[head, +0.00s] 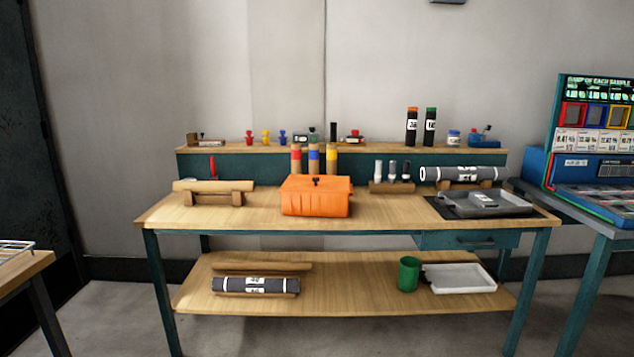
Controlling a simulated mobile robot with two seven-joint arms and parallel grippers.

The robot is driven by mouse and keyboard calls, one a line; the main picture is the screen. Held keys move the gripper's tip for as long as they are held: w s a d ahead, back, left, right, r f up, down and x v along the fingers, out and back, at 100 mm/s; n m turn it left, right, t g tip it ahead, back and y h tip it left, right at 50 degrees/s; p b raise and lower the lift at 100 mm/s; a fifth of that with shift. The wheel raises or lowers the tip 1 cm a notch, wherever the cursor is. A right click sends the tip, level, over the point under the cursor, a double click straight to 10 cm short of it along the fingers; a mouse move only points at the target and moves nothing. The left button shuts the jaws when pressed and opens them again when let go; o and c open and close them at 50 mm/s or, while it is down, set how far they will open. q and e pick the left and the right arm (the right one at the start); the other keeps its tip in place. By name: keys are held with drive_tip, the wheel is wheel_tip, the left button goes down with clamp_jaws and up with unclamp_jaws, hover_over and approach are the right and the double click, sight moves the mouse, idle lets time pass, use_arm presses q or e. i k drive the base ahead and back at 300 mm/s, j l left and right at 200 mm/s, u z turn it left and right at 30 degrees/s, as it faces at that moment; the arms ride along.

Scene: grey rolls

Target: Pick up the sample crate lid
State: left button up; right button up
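An orange crate (315,204) stands upright on the wooden top of the workbench, left of its middle and close to the front edge. Its orange lid (316,184) lies on top of it, with a small dark knob (315,181) at the lid's middle. The lid looks seated on the crate. Neither of my grippers shows in the head view.
The workbench (380,212) has bare wood around the crate. A wooden roll on a stand (212,192) is to the left, a holder with small tubes (391,187) to the right. A grey tray (485,204) sits further right. Coloured tubes (314,160) stand behind the crate.

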sight(295, 182)
drive_tip(key=i+l, duration=0.2)
drive_tip(key=i, duration=0.2)
drive_tip(key=i+l, duration=0.2)
drive_tip(key=i, duration=0.25)
